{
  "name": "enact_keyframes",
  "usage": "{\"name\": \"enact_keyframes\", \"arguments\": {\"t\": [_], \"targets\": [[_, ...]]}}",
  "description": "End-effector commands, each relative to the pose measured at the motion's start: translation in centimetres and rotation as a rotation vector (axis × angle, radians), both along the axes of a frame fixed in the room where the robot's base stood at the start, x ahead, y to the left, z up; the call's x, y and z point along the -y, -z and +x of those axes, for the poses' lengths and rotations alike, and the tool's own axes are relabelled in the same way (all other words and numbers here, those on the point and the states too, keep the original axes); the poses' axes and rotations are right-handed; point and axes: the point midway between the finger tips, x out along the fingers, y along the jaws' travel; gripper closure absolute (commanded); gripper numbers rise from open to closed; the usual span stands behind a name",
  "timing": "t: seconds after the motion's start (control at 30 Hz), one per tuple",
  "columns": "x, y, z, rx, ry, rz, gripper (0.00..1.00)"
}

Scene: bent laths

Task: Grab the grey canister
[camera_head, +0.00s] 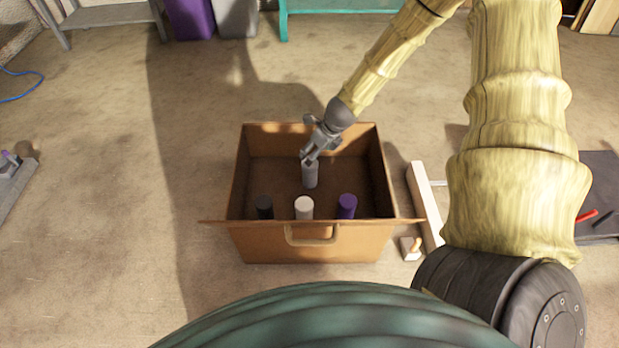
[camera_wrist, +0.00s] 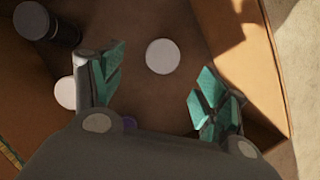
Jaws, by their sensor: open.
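The grey canister (camera_head: 310,177) stands upright in a brown box, behind the row of other canisters. In the wrist view its round, pale top (camera_wrist: 163,56) shows between my two fingers, slightly beyond their tips. My gripper (camera_head: 309,156) reaches down into the box and is just above the canister in the head view. In the wrist view my gripper (camera_wrist: 158,80) has its green-padded fingers spread apart, with nothing held. I cannot tell the exact height gap to the canister.
The box (camera_head: 315,247) has raised walls around the canisters. A black canister (camera_head: 264,208), a white canister (camera_head: 304,209) and a purple canister (camera_head: 347,207) stand along its near wall. A pale beam (camera_head: 424,200) and a small block (camera_head: 411,248) lie right of the box.

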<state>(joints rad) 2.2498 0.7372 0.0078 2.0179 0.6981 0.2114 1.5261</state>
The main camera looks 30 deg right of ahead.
Motion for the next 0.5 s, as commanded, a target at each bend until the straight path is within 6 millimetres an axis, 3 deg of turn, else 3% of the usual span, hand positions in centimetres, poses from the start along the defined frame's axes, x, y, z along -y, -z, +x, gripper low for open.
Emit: {"name": "enact_keyframes", "arguments": {"t": [0.03,0.1,0.5], "targets": [[0.0,2.0,0.0,0.000,-0.001,0.000,0.26],[-0.1,3.0,0.1,0.000,-0.001,0.000,0.26],[-0.2,5.5,0.4,0.000,-0.003,0.000,0.26]]}}
